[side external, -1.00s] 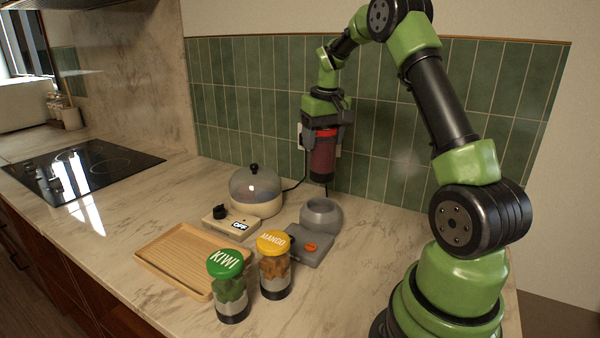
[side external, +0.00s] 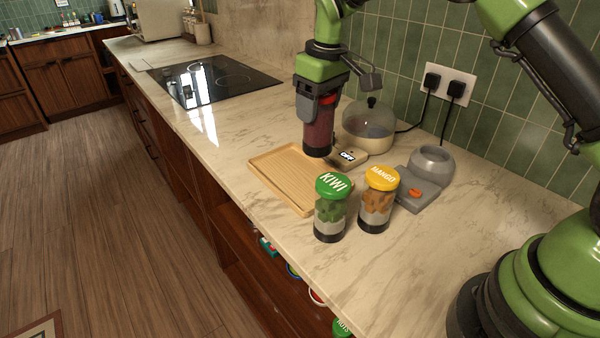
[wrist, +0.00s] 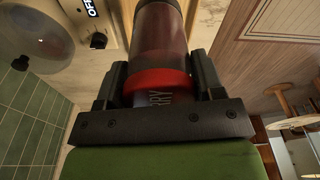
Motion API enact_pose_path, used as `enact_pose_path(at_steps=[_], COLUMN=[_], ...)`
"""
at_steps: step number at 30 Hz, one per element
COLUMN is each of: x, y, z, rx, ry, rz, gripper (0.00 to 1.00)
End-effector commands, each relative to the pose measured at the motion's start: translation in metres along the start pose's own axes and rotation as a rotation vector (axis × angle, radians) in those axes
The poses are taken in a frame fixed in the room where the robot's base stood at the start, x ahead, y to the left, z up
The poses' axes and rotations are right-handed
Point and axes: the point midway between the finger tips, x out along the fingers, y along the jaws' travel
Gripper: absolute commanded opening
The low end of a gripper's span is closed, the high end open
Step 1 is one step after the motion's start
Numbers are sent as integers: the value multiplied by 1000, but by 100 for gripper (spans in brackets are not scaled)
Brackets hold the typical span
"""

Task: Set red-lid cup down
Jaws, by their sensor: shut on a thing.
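My gripper (side external: 319,97) points down and is shut on the red-lid cup (side external: 318,134), around its lid end. The cup hangs lid up, with a dark red filling and a dark base. Its base appears at the back right end of the wooden tray (side external: 270,165); I cannot tell whether it touches. In the wrist view, the cup (wrist: 160,35) sits between both fingers, with its red lid and the letters "RRY" showing. Most of the lid is hidden by the gripper in the side view.
Green-lid KIWI (side external: 331,209) and yellow-lid MANGO (side external: 378,202) cups stand right of the tray. A grey blender base (side external: 425,178), a small device reading OFF (side external: 348,157) and a domed cooker (side external: 369,129) are behind. The cooktop (side external: 215,80) lies left.

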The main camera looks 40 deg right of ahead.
Motion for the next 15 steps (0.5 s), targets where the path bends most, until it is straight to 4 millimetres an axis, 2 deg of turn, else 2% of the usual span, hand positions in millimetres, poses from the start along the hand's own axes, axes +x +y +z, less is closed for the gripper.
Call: enact_pose_path(at_steps=[6, 15], x=[40, 77], y=[-5, -4], z=[4, 9], rx=[-12, -11], ry=[-6, -4], rz=[-3, -2], gripper=[22, 22])
